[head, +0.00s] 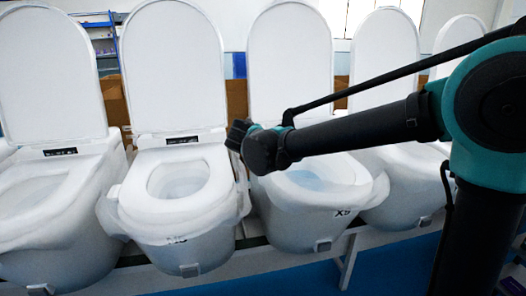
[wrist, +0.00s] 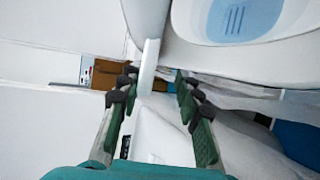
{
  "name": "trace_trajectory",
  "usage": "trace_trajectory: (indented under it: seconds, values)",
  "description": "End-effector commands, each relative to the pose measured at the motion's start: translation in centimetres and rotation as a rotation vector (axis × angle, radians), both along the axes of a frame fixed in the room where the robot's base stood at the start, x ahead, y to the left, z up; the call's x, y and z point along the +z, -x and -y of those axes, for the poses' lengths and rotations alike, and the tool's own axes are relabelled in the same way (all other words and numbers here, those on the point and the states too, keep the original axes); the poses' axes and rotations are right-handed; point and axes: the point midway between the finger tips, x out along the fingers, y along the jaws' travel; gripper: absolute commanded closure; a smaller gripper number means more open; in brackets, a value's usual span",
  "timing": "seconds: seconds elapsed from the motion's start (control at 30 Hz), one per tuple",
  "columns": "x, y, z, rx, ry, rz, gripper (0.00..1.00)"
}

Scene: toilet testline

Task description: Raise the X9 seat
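The X9 toilet (head: 292,215) stands just right of the picture middle, its label on the front rim. Its bowl looks wide open, with bluish water, and no seat clearly lies on the rim; my arm covers part of it. A tall white panel (head: 290,60) stands upright behind it; I cannot tell lid from seat there. My gripper (head: 240,135) is at the bowl's rear left. In the wrist view my gripper (wrist: 155,92) is open. A thin white edge (wrist: 149,68) shows between its fingers, with no clear contact. The bowl (wrist: 232,18) is at upper right.
The toilet to the left (head: 170,222) has its seat down and lid up, close beside my gripper. Other toilets with raised lids stand on both sides. A blue floor (head: 390,265) lies in front of the row, and shelving (head: 98,40) stands behind.

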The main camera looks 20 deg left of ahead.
Motion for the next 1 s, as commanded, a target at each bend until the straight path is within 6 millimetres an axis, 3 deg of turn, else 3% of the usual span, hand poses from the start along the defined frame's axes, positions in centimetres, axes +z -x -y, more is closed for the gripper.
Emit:
trace_trajectory:
  seconds: [0.37,0.77,1.0]
  values:
    - [-2.6,0.6,0.3,0.0,-0.052,0.084,0.69]
    - [-2.8,0.6,0.3,0.0,-0.056,0.09,0.69]
    - [-2.4,1.7,0.4,0.002,-0.056,0.09,0.69]
